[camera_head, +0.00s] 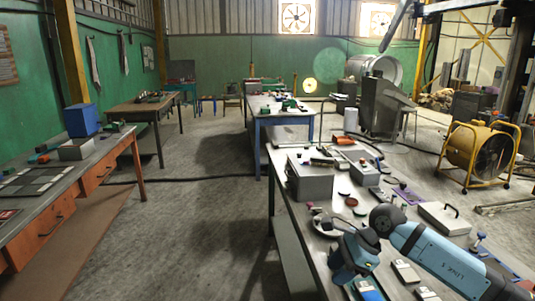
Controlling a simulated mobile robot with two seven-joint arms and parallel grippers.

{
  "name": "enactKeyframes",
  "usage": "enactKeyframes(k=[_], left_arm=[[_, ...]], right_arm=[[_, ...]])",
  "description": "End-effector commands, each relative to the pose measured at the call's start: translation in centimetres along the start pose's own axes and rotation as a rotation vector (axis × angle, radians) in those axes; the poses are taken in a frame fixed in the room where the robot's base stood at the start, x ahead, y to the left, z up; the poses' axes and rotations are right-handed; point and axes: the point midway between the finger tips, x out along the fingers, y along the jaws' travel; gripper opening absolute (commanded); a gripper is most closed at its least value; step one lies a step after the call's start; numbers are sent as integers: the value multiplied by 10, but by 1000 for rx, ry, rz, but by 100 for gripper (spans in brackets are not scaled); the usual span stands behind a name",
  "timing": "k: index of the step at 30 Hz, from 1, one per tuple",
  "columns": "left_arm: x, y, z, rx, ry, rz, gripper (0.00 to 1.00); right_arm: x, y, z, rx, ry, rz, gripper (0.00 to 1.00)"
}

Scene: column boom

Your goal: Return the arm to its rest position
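My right arm comes in from the lower right over the workbench (291,217). It is light blue with a dark elbow joint, and its wrist part bends down toward the bench top. My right gripper (324,224) is small and dark at the far side of this wrist, low over the bench among small parts. Its fingers are hard to make out against the clutter, so I cannot tell whether they are open or shut or hold anything. My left arm and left gripper are not in view.
Around my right arm the bench carries a grey metal box (310,182), a flat grey case (444,218) and several small parts. A yellow drum fan (475,152) stands at the right. A table with a blue box (81,120) is at the left. The middle floor (190,215) is clear.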

Motion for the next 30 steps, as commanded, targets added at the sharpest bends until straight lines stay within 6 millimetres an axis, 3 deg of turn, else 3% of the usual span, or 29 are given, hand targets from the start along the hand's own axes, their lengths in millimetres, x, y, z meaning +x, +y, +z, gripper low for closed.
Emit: enactKeyframes(k=[3, 6, 9, 13, 16, 19, 23, 26, 27, 30], left_arm=[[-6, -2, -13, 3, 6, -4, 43], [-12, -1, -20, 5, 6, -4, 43], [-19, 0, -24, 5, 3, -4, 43], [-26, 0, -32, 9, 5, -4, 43], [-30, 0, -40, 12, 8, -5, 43], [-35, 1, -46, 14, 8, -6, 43], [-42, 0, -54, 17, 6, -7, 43], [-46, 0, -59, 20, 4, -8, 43], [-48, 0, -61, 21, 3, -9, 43], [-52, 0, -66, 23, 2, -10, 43]], right_arm=[[31, 35, 40, 144, -276, 75, 37], [46, 63, 75, 335, -544, 149, 37], [48, 84, 102, 574, -806, 230, 37], [41, 99, 114, 939, -1114, 338, 37], [36, 106, 107, 1255, -1324, 420, 37], [35, 114, 84, 1597, -1507, 498, 37], [45, 135, 38, 2073, -1703, 586, 37], [61, 165, -4, 2460, -1815, 640, 37], [69, 181, -21, -2410, 1703, -605, 37], [88, 224, -56, -2220, 1418, -511, 37]])
